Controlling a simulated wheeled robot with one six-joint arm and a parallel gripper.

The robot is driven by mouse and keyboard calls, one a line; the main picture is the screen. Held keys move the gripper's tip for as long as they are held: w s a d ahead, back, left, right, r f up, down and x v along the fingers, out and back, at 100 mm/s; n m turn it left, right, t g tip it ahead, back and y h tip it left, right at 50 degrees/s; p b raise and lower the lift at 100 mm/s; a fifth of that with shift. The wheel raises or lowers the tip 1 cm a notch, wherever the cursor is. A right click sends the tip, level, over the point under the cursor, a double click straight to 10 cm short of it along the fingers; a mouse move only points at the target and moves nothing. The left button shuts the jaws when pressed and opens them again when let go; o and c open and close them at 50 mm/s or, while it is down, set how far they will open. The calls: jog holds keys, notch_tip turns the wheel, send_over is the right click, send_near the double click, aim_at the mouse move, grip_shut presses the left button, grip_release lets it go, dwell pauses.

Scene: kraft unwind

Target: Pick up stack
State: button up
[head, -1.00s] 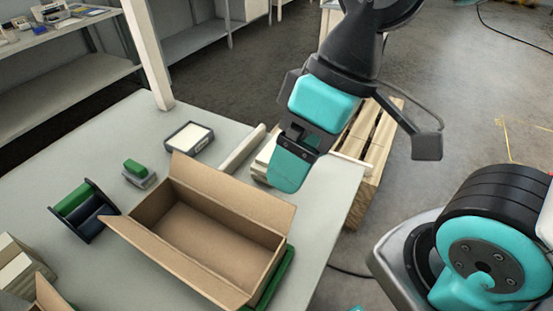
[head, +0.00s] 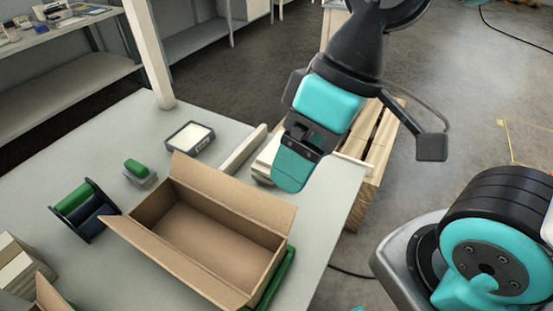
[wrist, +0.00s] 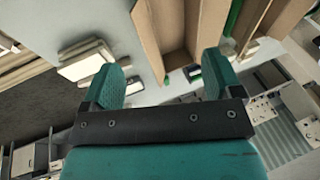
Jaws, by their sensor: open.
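A stack of flat cream sheets (head: 266,160) lies on the table behind the open carton, partly hidden by my gripper in the head view. In the wrist view, a pale flat stack (wrist: 86,62) shows left of the fingers. My gripper (head: 293,168) hangs above the table's right side, just right of the stack in the head view. In the wrist view, its two teal fingers (wrist: 160,80) stand wide apart with nothing between them. I cannot tell its height above the stack.
An open empty cardboard carton (head: 217,235) stands in front of the stack. A raised strip (head: 243,150) runs beside the stack. A grey scale-like device (head: 189,138), a green-handled block (head: 138,171) and a roll holder (head: 84,208) stand left. A wooden pallet (head: 376,150) is beyond the table edge.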

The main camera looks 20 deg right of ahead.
jog(key=shift+o, duration=0.4)
jog(key=n+h+p, duration=0.4)
jog(key=n+p, duration=0.3)
jog(key=n, duration=1.1)
send_over(278, 140)
jog(key=s+a, duration=0.1)
jog(key=s, duration=0.2)
notch_tip(278, 140, down, 3)
jog(key=f, duration=0.4)
jog(key=f+p, duration=0.1)
jog(key=f, duration=0.3)
jog(key=f+p, duration=0.1)
jog(key=f, duration=0.3)
jog(key=shift+w+a, duration=0.1)
jog(key=shift+w, duration=0.15)
jog(key=shift+w+a+f+p, duration=0.1)
jog(key=shift+f+p, duration=0.75)
jog(key=shift+f, duration=1.75)
jog(key=shift+c, duration=0.4)
jog(key=c, duration=1)
